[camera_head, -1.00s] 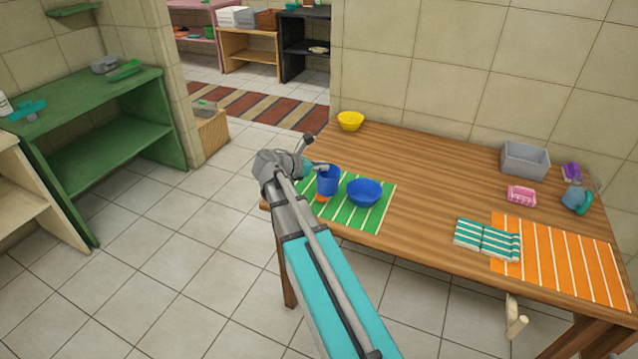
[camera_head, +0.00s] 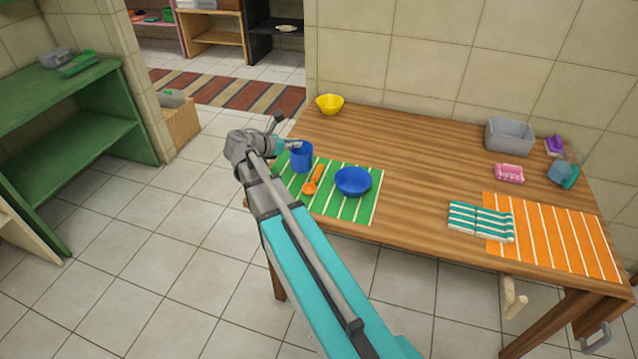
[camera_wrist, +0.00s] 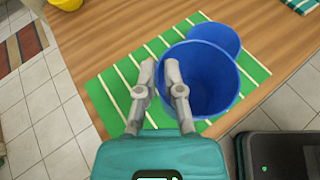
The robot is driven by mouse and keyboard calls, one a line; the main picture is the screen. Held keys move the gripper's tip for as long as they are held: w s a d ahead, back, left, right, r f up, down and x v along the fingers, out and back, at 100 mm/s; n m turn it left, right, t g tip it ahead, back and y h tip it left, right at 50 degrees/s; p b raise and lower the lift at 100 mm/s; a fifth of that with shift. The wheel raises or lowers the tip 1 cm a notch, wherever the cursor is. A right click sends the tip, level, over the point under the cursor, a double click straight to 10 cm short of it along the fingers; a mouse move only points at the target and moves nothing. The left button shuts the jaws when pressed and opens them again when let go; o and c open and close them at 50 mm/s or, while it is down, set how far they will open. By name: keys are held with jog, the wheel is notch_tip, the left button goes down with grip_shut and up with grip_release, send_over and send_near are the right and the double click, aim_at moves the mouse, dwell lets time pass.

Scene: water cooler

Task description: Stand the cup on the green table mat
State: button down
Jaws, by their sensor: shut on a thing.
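The blue cup (camera_head: 302,158) appears upright at the back left part of the green striped table mat (camera_head: 335,206). My gripper (camera_head: 294,146) is shut on the cup at its side. In the wrist view the two fingers (camera_wrist: 158,70) are at the cup's left rim, and the open mouth of the cup (camera_wrist: 212,85) faces the camera. The frames do not clearly show whether the cup's base touches the mat. Part of the mat behind the cup is hidden.
An orange spoon (camera_head: 313,180) and a blue bowl (camera_head: 353,181) are on the mat, close to the cup. A yellow bowl (camera_head: 330,104) stands at the table's back left. An orange mat (camera_head: 560,240), a striped cloth (camera_head: 481,221) and a grey bin (camera_head: 509,137) are farther right.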

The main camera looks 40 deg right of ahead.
jog(key=shift+a, duration=0.15)
jog(key=shift+s+a+r+n+t, duration=0.2)
jog(key=shift+s+n+t, duration=0.25)
jog(key=shift+n+t, duration=0.25)
jog(key=shift+s+a+n+t+y, duration=0.1)
jog(key=shift+a+n+t+y, duration=0.15)
jog(key=shift+n+t+y, duration=0.35)
jog(key=w+f+b, duration=0.8)
jog(key=w+f, duration=0.1)
jog(key=w, duration=0.4)
jog(key=shift+w+d+b, duration=0.15)
jog(key=shift+d+b, duration=0.15)
